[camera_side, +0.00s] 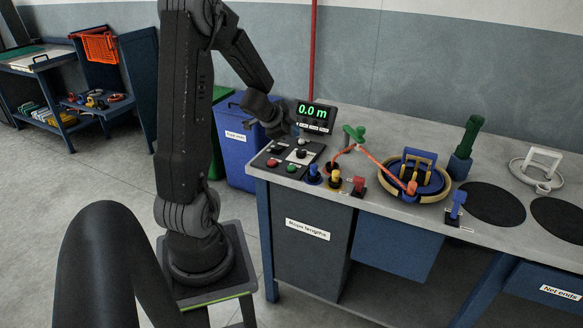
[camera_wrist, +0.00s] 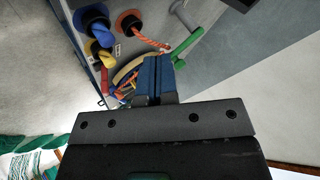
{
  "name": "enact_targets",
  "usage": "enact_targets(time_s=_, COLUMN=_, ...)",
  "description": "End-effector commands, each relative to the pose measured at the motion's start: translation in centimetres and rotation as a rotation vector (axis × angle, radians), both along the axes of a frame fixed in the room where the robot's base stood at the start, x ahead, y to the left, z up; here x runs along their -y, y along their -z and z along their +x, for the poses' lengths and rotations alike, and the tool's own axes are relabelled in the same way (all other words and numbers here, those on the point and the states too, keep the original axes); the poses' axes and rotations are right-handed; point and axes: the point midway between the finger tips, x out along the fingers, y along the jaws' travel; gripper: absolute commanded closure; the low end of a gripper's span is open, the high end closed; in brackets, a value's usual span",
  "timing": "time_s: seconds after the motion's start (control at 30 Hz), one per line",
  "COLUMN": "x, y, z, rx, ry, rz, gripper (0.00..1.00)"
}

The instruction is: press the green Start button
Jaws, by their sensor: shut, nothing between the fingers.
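The green button (camera_side: 292,168) sits at the front edge of the dark control panel (camera_side: 265,166) on the bench's left end. A red button (camera_side: 272,162) is just left of it. My gripper (camera_side: 294,130) is above the back of the panel, beside the display, apart from the green button. In the side view its fingers are small and partly hidden by the wrist. In the wrist view my gripper (camera_wrist: 157,64) shows blue fingers closed together with nothing between them. I cannot make out the green button in the wrist view.
A display (camera_side: 316,117) reading "0.0 m" stands behind the panel. Blue, yellow and red rope fittings (camera_side: 335,178) stand right of the panel. An orange rope (camera_side: 378,162) runs to a coil in a round tray (camera_side: 398,194). A blue bin (camera_side: 236,145) stands left of the bench.

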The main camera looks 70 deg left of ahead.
Motion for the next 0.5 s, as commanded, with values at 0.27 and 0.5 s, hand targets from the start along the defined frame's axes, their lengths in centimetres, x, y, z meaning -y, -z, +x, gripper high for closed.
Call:
enact_targets(time_s=0.27, x=0.0, y=0.8, z=0.0, rx=-0.001, ry=-0.002, rz=-0.003, gripper=1.00)
enact_targets(time_s=0.5, x=0.1, y=3.9, z=-0.1, rx=-0.003, ry=-0.003, rz=-0.006, gripper=1.00)
